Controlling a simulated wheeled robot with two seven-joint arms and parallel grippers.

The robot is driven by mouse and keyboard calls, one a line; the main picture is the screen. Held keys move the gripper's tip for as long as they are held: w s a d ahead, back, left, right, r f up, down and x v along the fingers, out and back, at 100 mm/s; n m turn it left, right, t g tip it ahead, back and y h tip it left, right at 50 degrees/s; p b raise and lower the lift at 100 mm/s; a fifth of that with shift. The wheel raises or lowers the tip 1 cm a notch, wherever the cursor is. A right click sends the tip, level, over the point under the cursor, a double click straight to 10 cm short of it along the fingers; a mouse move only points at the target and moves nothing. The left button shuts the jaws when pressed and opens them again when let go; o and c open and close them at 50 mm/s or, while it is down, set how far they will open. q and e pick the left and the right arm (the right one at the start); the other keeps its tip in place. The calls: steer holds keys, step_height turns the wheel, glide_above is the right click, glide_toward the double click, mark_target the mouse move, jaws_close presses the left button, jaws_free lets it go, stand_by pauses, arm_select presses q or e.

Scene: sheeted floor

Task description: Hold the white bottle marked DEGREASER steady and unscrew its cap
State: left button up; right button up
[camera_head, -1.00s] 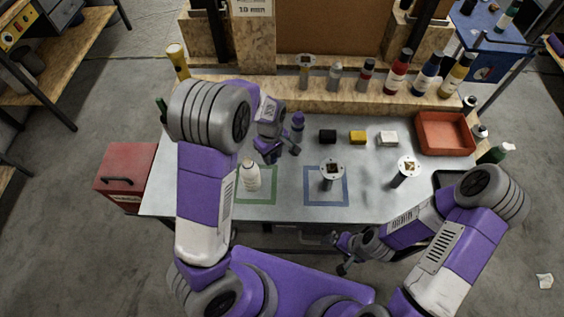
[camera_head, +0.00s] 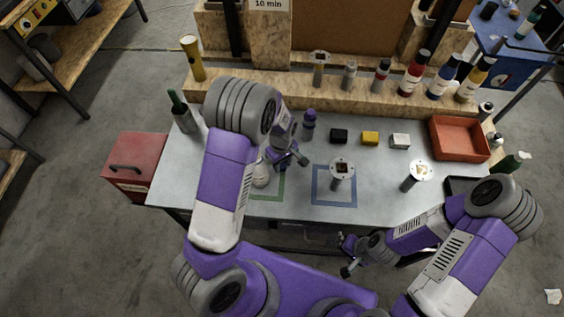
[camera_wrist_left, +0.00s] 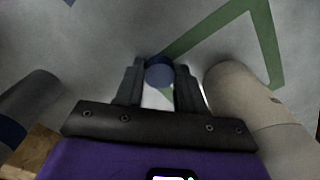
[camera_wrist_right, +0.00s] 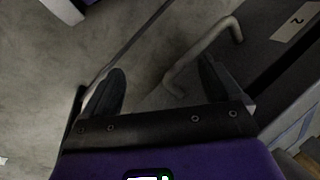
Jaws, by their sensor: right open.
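The off-white bottle (camera_head: 262,176) stands upright at the left edge of the green taped square, partly covered by my left arm. Its marking cannot be read. In the left wrist view a cream bottle body (camera_wrist_left: 245,95), seemingly the same one, is beside the right finger. My left gripper (camera_head: 288,160) is just right of the bottle in the head view, above the table. Its fingers hold a small round blue cap (camera_wrist_left: 159,72) between their tips, apart from the bottle. My right gripper (camera_head: 346,256) is open and empty, low in front of the table edge.
A purple-topped bottle (camera_head: 309,124) stands behind my left gripper. A blue taped square (camera_head: 335,204) holds a round-topped stand (camera_head: 342,168); another stand (camera_head: 420,171) is to its right. Small black, yellow and white blocks lie behind. An orange tray (camera_head: 459,151) is at the right.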

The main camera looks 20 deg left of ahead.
mark_target(282, 165)
arm_select(q)
steer(key=o, duration=0.3)
steer(key=shift+o, duration=0.2)
steer(key=shift+r, duration=0.3)
step_height(282, 165, up, 12)
steer(key=p, duration=0.2)
steer(key=shift+f, duration=0.1)
